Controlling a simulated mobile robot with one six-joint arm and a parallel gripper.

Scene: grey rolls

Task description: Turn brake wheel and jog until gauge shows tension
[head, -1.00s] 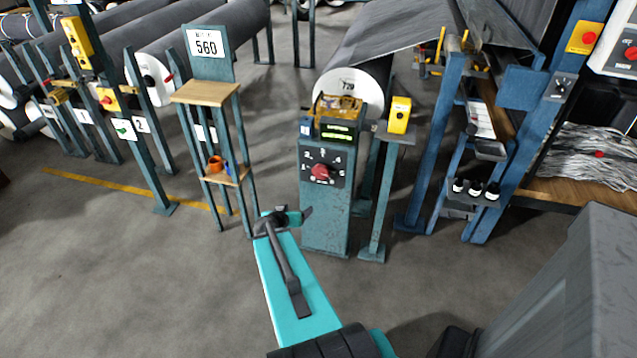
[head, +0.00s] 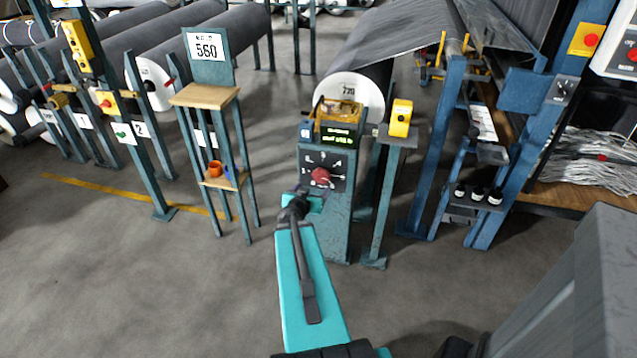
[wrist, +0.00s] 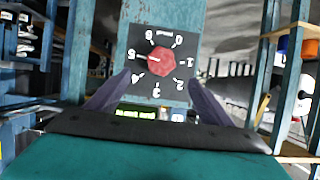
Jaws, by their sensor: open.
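The brake wheel is a red knob (head: 320,176) on a dark numbered dial plate, on the front of a teal pedestal (head: 333,235). In the wrist view the red knob (wrist: 160,62) shows upside down, with its white mark toward the 5. A small green-lit display (head: 338,135) sits above the dial; its text is too small to read. A yellow button box (head: 400,118), possibly the jog control, stands on a post right of the pedestal. My gripper (head: 308,197) is open and empty, just in front of the dial, its fingers (wrist: 158,78) on either side of the knob.
A grey roll with a white end disc (head: 350,95) lies behind the pedestal. A narrow stand with wooden shelves (head: 206,97) and an orange cup (head: 215,168) is at left. A blue frame (head: 445,150) stands at right. The floor at left front is clear.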

